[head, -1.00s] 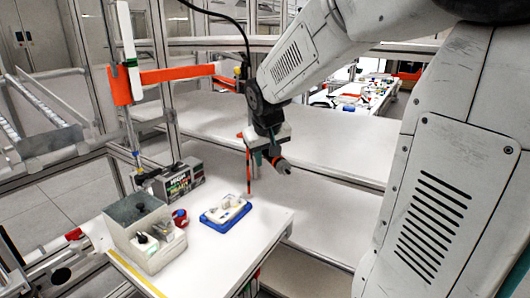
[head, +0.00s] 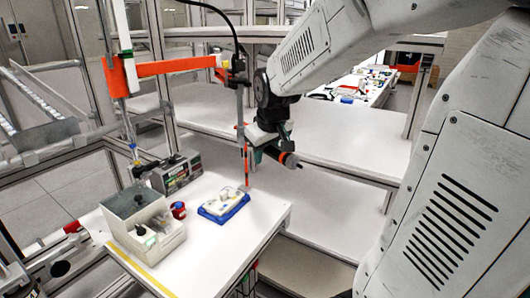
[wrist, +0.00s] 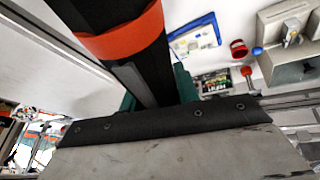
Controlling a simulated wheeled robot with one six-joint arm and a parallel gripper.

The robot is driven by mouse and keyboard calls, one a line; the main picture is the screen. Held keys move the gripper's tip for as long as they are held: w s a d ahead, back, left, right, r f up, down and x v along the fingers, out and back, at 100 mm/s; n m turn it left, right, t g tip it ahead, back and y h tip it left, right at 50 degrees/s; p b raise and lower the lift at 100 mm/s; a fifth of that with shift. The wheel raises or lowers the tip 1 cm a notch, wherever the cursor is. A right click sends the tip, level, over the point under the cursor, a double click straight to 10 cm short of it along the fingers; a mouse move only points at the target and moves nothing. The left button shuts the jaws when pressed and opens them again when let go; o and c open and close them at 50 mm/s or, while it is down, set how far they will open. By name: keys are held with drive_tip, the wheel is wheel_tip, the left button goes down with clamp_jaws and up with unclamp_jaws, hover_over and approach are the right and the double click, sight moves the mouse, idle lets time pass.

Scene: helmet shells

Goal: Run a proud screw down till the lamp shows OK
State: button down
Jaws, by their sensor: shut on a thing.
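My gripper (head: 271,150) is shut on a dark driver tool (head: 288,159) with an orange band, held in the air right of the near table. In the wrist view the black tool body (wrist: 118,50) runs between the teal fingers. A blue tray (head: 236,212) holding a pale part (head: 222,202) lies on the near table, well below and left of my gripper; it also shows in the wrist view (wrist: 212,27). The screws are too small to make out. A grey box with a printed panel (head: 178,173) stands behind the tray; I cannot tell whether a lamp is lit on it.
An orange arm (head: 170,72) on a post crosses behind. The table's front right is clear.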

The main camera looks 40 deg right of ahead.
drive_tip(key=shift+n, duration=0.7)
drive_tip(key=shift+y, duration=0.3)
drive_tip(key=shift+n+y, duration=0.8)
drive_tip(key=shift+n, duration=1.2)
drive_tip(key=w+d, duration=0.5)
drive_tip(key=shift+w, duration=0.2)
wheel_tip(320, 180, down, 10)
drive_tip(key=shift+r, duration=0.2)
